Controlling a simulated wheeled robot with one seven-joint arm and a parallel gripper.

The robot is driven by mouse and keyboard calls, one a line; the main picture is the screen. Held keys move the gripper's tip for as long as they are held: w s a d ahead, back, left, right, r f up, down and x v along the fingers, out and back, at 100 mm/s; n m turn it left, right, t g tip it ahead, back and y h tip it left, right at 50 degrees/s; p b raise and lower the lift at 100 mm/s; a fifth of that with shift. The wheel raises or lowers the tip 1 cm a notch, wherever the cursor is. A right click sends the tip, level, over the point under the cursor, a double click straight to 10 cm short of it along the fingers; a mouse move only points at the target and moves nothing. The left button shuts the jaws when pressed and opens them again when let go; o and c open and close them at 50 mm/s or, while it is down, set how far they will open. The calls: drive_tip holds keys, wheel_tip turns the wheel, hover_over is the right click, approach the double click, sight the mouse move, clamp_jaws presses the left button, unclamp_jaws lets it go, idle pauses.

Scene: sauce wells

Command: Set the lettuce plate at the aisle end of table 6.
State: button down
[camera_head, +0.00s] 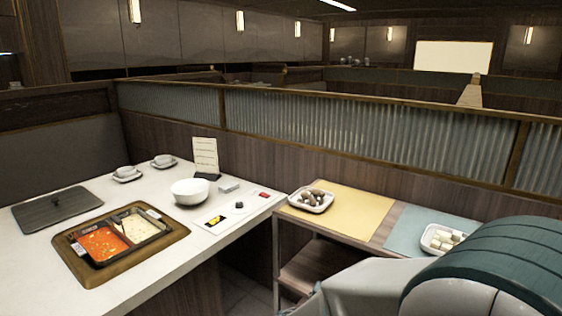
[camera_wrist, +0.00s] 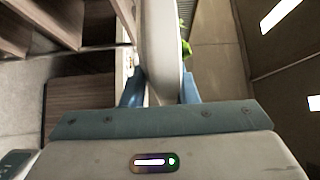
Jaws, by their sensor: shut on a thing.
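In the wrist view my gripper (camera_wrist: 161,88) is shut on a white plate (camera_wrist: 160,45), seen nearly edge-on between the two blue fingers. Some green lettuce (camera_wrist: 185,47) shows past the plate's right side; most of it is hidden. In the head view my arm fills the lower right corner, and the gripper and held plate are out of sight. A white table (camera_head: 40,238) stands at the left; I can read no table number.
A hotpot (camera_head: 118,235) with red and pale broth, a lid (camera_head: 57,208), a white bowl (camera_head: 190,191), two cups and a menu card (camera_head: 205,155) occupy the table. A side shelf holds a mushroom plate (camera_head: 311,207) on a yellow mat (camera_head: 352,216) and a tofu plate (camera_head: 430,248) on a blue mat (camera_head: 404,228).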

drive_tip(key=shift+s, duration=0.4)
drive_tip(key=shift+w+a+r+t, duration=0.1)
drive_tip(key=shift+w+t, duration=0.1)
drive_tip(key=shift+t, duration=0.1)
drive_tip(key=w+a+f+n+t+y+p, duration=0.3)
drive_tip(key=w+f+n+t+y, duration=0.25)
drive_tip(key=w, duration=0.25)
drive_tip(key=w+a+f+n+t+y+p, duration=0.25)
drive_tip(key=w+f+n+t+y, duration=0.2)
drive_tip(key=w+f+t, duration=0.35)
wheel_tip(320, 180, down, 9)
drive_tip(key=n+y+p, duration=0.2)
drive_tip(key=n+y, duration=0.4)
drive_tip(key=y, duration=0.1)
drive_tip(key=shift+a+t+y, duration=0.15)
drive_tip(key=shift+t+y, duration=0.2)
drive_tip(key=shift+y, duration=0.05)
